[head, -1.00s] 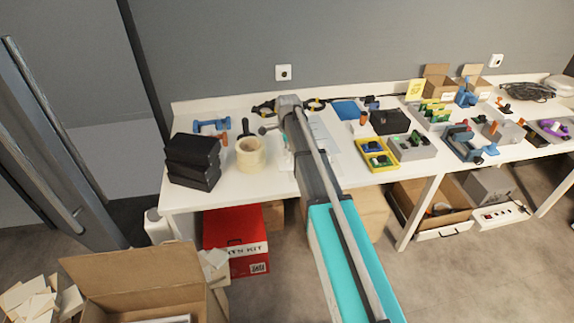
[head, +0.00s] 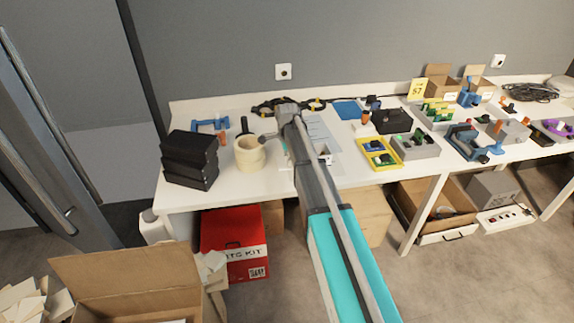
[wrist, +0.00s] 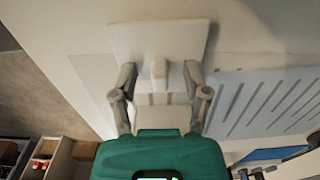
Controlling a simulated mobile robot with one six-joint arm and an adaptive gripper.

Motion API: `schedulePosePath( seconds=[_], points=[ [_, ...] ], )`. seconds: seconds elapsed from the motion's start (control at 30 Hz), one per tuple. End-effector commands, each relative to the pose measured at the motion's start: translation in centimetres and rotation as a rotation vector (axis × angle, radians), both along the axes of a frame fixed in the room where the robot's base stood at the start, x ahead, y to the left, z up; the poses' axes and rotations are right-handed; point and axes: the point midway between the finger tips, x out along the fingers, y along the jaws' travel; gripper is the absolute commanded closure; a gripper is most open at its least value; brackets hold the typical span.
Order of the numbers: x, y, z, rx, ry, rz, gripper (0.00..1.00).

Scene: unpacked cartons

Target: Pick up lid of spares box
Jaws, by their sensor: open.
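A pale, square lid (wrist: 135,42) with an upright knob (wrist: 160,72) is at the top middle of the wrist view, over the white worktop. I take it for the lid of the spares box; no label is readable. My gripper (wrist: 160,78) is open, with one finger to each side of the knob. A gap shows between each finger and the knob. In the head view my own arm covers most of this spot, and I cannot clearly make out the lid or the box there.
A printed sheet (head: 320,128) lies beside my arm. A yellow tray (head: 381,154), a grey bin (head: 415,146) and a black case (head: 392,121) stand to the right on the white table (head: 232,186).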

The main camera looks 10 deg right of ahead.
Motion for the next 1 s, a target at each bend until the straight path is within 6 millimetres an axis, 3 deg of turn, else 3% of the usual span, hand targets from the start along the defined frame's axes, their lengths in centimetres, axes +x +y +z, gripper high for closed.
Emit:
schedulePosePath(
  seconds=[0.43, 0.77, 1.0],
  points=[
    [0.00, -0.02, 0.03, 0.000, 0.000, 0.000, 0.40],
    [0.00, -0.04, 0.03, 0.000, 0.000, 0.000, 1.00],
    [0.00, -0.05, 0.03, 0.000, 0.000, -0.001, 1.00]
  ],
)
